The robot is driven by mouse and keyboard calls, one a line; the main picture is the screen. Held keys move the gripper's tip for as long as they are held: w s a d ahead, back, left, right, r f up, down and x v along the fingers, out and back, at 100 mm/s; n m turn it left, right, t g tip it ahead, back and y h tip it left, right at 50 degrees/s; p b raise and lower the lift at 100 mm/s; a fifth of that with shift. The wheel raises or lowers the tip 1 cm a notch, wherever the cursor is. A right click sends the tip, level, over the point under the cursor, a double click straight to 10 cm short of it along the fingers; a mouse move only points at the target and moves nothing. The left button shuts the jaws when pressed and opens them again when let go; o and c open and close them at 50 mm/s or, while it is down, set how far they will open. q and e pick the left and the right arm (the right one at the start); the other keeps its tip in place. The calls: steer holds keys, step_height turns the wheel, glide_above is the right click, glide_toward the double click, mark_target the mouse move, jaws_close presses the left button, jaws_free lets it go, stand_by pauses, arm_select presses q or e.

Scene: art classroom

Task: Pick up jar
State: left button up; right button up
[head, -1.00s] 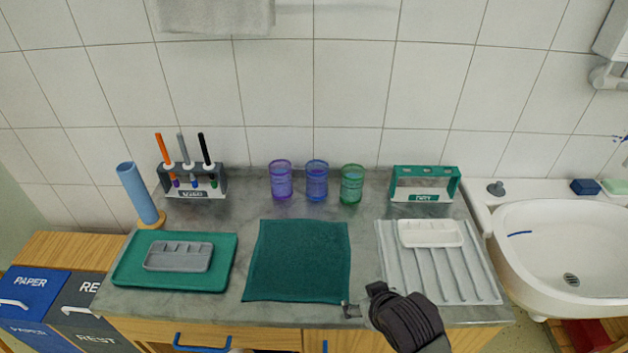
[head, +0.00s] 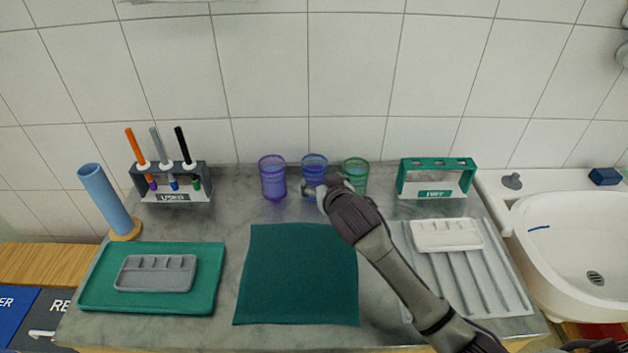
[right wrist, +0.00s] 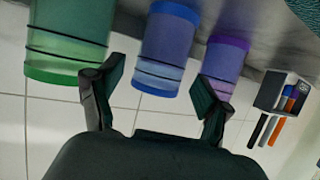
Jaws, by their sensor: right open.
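Three translucent jars stand in a row at the back of the counter: a purple jar (head: 272,177), a blue jar (head: 314,169) and a green jar (head: 355,174). My right gripper (head: 325,191) is open and empty in front of the blue jar and hides its lower part. In the right wrist view, which looks upside down, the blue jar (right wrist: 165,48) lies between the two spread fingers (right wrist: 160,84). The green jar (right wrist: 68,42) is beyond the left finger, and the purple jar (right wrist: 223,64) is behind the right finger. My left gripper is not in view.
A teal mat (head: 298,275) lies in front of the jars. Left are a brush rack (head: 170,185), a blue cylinder (head: 106,200) and a green tray (head: 209,285). Right are a green rack (head: 404,180), a white palette (head: 446,235) on a ribbed drying mat (head: 505,285), and a sink (head: 575,240).

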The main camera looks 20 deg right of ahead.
steer(key=shift+w+f, duration=0.2)
steer(key=shift+w, duration=0.4)
steer(key=x, duration=0.4)
steer(key=shift+w+a, duration=0.15)
steer(key=shift+w+f, duration=0.2)
steer(key=shift+w, duration=0.05)
steer(key=shift+c, duration=1.3)
arm_select(q)
steer(key=shift+w+r, duration=0.25)
steer(key=shift+w, duration=0.6)
arm_select(e)
steer(key=c, duration=0.9)
steer(key=shift+r, duration=0.1)
